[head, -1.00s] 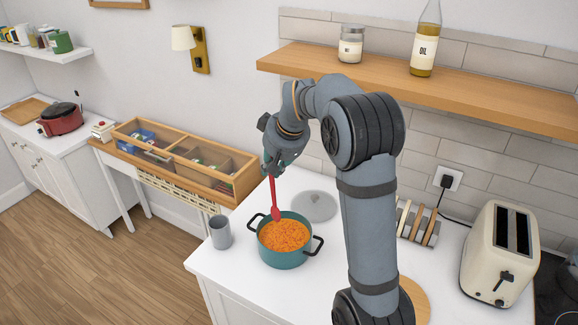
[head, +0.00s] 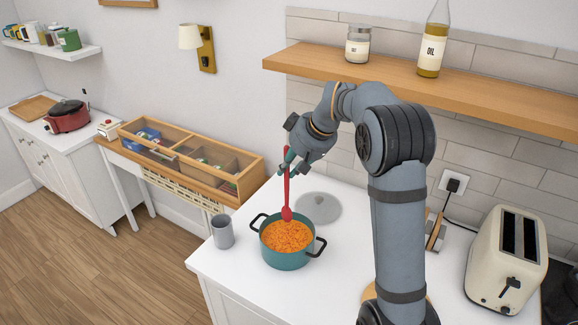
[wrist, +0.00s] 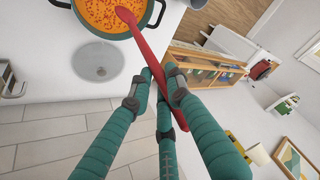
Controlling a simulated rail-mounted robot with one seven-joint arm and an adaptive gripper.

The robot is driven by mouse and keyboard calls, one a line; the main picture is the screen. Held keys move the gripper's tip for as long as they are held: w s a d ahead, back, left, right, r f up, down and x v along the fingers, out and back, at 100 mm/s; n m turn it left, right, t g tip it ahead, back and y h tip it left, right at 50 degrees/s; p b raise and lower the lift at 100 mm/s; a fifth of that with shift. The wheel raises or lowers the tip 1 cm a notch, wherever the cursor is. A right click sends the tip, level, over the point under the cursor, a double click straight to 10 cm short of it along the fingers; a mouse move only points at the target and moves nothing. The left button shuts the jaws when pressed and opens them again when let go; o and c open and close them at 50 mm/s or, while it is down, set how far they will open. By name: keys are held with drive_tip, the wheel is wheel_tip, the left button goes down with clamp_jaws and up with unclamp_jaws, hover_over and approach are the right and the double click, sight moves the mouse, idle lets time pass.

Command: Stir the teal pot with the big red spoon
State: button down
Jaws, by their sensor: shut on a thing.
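The teal pot (head: 285,258) stands on the white counter, filled with an orange stew (head: 284,238); part of it shows at the top of the wrist view (wrist: 113,32). My gripper (head: 286,167) is shut on the big red spoon (head: 287,196), holding it by its handle above the pot. The spoon hangs nearly upright with its bowl down at the far side of the stew. In the wrist view the spoon (wrist: 147,53) runs between my fingers (wrist: 160,78), its bowl over the stew. I cannot tell how deep the bowl is in.
A grey cup (head: 222,232) stands left of the pot. A round grey lid (head: 318,208) lies behind it. A rack (head: 436,232) and a cream toaster (head: 506,262) stand to the right. A wooden shelf (head: 400,77) with a jar and an oil bottle hangs above.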

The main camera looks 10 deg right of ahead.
wheel_tip(320, 180, down, 11)
drive_tip(key=b, duration=1)
drive_tip(key=shift+w+a+r, duration=0.1)
